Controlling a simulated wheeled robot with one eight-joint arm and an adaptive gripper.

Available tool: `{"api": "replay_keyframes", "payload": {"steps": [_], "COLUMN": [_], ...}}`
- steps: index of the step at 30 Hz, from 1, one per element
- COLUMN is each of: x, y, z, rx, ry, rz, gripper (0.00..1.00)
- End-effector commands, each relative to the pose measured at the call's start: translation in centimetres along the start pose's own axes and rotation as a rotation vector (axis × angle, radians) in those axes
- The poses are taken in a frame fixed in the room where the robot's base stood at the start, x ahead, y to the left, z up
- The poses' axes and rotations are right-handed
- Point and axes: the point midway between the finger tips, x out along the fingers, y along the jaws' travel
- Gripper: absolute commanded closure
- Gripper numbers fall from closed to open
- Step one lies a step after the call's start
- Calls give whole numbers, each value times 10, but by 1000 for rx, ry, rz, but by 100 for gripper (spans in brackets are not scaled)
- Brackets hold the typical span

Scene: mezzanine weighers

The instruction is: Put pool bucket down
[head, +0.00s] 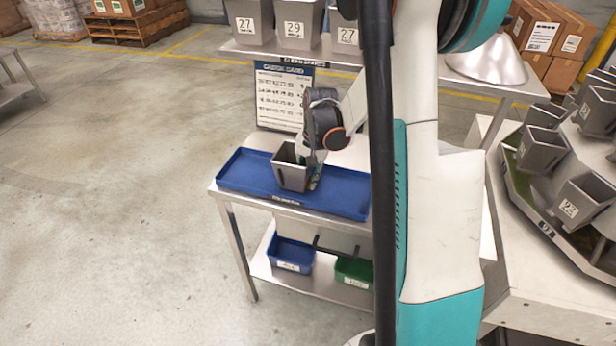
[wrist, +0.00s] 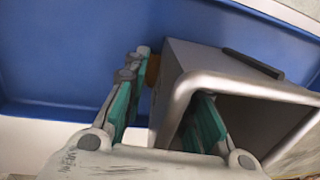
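A grey tapered bucket (head: 290,167) sits in the shallow blue tray (head: 246,170) on the metal table, near the tray's middle. Its mouth faces up, and in the wrist view the bucket (wrist: 215,72) fills the right half. My gripper (head: 312,160) is at its right side in the head view. In the wrist view my gripper (wrist: 172,88) straddles one bucket wall, with one finger outside and the other inside the mouth. A gap shows between the outer finger and the wall, so the fingers look open. A small brown patch lies by the outer fingertip. The inner fingertip is partly hidden.
A printed card (head: 283,96) stands behind the tray. Numbered buckets (head: 294,26) stand on the shelf behind, and more (head: 583,203) sit on the weigher at right. A blue bin (head: 290,255) and a green bin (head: 353,271) are below.

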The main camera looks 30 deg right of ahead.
Motion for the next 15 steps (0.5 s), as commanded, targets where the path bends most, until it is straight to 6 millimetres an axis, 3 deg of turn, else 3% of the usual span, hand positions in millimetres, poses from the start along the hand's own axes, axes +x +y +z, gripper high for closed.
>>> {"api": "replay_keyframes", "payload": {"steps": [9,15], "x": [-66,-100], "y": [0,0], "z": [0,0], "rx": [1,1], "ry": [0,0], "rz": [0,0], "gripper": [75,75]}}
